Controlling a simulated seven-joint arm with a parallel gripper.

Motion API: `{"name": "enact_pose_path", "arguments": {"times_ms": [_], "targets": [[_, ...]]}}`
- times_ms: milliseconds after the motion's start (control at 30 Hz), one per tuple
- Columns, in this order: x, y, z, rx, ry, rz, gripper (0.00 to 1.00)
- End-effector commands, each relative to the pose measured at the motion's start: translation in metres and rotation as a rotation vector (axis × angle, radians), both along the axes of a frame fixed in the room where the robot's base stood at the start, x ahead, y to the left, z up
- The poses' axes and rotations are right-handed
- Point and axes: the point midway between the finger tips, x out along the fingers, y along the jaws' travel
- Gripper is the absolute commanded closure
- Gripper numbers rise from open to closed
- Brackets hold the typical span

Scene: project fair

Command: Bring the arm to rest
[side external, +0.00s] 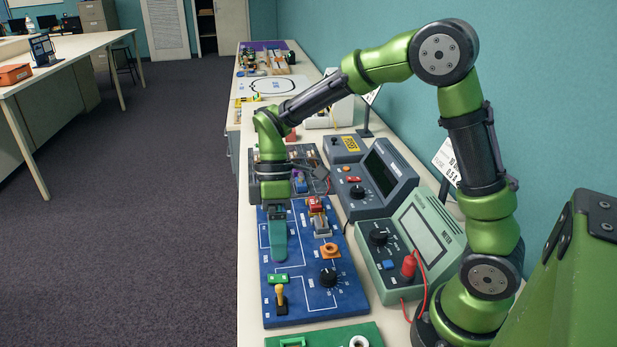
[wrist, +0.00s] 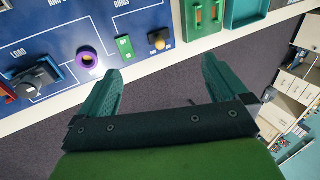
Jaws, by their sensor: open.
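My gripper (side external: 278,250) hangs fingers down at the left part of the blue circuit board (side external: 305,300) in the side external view. Its teal fingers are apart, and nothing shows between them in the wrist view (wrist: 160,66). There the bench's white edge and the dark floor lie beyond the fingertips, and the blue board (wrist: 50,28) is at upper left. The height above the board is hard to tell. My green arm arches over the bench from the right.
The board carries a yellow-tipped toggle (side external: 280,294), a black knob (side external: 328,277), an orange ring (side external: 329,251) and a red-topped part (side external: 316,204). A green meter (side external: 420,240) with a red plug and a grey instrument (side external: 375,180) stand right. Dark floor (side external: 150,190) lies open left.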

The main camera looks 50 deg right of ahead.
Motion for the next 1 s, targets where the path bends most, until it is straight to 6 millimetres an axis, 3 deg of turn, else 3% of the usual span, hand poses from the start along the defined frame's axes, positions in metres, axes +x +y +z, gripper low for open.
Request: {"name": "enact_pose_path", "arguments": {"times_ms": [400, 600, 733, 833, 1000], "targets": [[0.019, -0.022, 0.064, 0.000, -0.005, -0.002, 0.00], [0.025, -0.029, 0.086, 0.000, -0.002, -0.002, 0.00], [0.028, -0.032, 0.089, -0.021, 0.002, -0.047, 0.00], [0.030, -0.036, 0.078, -0.065, 0.011, -0.144, 0.00], [0.013, -0.044, 0.073, -0.156, -0.036, -0.415, 0.00]]}}
